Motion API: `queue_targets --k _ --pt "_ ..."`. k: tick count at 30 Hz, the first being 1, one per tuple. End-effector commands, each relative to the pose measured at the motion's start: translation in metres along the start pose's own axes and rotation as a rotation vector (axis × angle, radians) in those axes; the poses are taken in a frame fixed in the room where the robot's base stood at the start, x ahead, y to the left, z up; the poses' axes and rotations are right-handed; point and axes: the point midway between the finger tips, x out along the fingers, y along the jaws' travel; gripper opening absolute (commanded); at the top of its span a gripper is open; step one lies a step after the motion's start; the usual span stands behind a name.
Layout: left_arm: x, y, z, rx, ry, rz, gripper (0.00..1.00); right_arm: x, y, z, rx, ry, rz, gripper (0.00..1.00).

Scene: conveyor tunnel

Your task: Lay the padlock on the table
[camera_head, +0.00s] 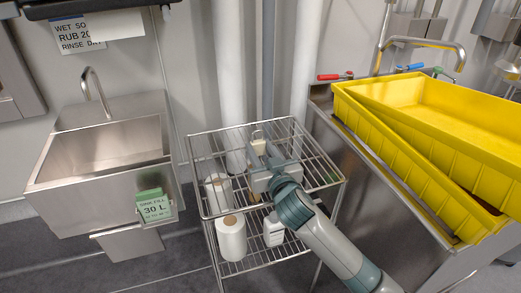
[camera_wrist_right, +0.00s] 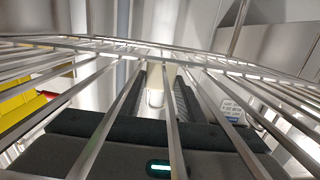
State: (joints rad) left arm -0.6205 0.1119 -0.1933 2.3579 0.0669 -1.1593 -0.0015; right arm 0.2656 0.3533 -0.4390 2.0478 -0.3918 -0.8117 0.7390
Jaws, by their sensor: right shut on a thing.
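The padlock (camera_head: 258,147) has a cream body and a thin shackle. It is at the tips of my right gripper (camera_head: 263,160), which is shut on it at the wire rack's top shelf (camera_head: 318,172). In the right wrist view, a pale part of the padlock (camera_wrist_right: 156,84) shows between the two dark fingers, partly hidden by rack wires that cross in front of the gripper. I cannot tell whether the padlock touches the shelf. My left gripper is not in view.
Paper rolls (camera_head: 231,238) and a white bottle (camera_head: 274,231) stand lower in the rack. A steel sink (camera_head: 60,165) with a green-labelled box (camera_head: 152,206) is at left. Yellow crates (camera_head: 440,150) fill the steel counter (camera_head: 340,125) at right. The top shelf has bare wire around the gripper.

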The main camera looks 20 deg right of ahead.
Motion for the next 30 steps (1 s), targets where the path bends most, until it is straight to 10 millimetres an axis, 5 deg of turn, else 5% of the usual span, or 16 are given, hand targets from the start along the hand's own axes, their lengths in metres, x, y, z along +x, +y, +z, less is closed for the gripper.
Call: queue_targets --k 10,11,13,30 --pt "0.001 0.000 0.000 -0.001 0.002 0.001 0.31 0.000 0.000 0.002 0.001 0.000 0.000 0.00" --pt "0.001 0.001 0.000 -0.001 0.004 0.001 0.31 0.000 0.000 0.003 0.000 0.000 0.000 0.38" --pt "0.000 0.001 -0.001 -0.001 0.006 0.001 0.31 0.000 0.000 0.002 0.000 0.000 0.000 0.54" --pt "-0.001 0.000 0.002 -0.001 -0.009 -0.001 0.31 -0.012 0.000 0.000 0.001 -0.001 -0.001 0.54"
